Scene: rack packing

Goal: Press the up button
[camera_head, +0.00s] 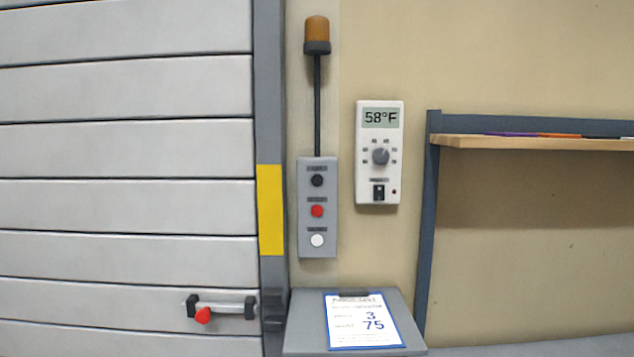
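A grey control box (317,222) is fixed to the beige wall, just right of the door frame. It carries a column of three buttons: a black button (317,180) at the top, a red button (317,211) in the middle and a white button (317,241) at the bottom. Each has a small dark label above it, too small to read, so I cannot tell which one is marked up. Neither of my grippers shows in the head view.
A slatted roller door (125,150) fills the left, with a red-knobbed handle (222,307) low down. An amber beacon (317,30) tops a pole above the box. A thermostat (379,190) reads 58°F. A clipboard (360,335) lies on a grey stand below. A shelf (530,143) is right.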

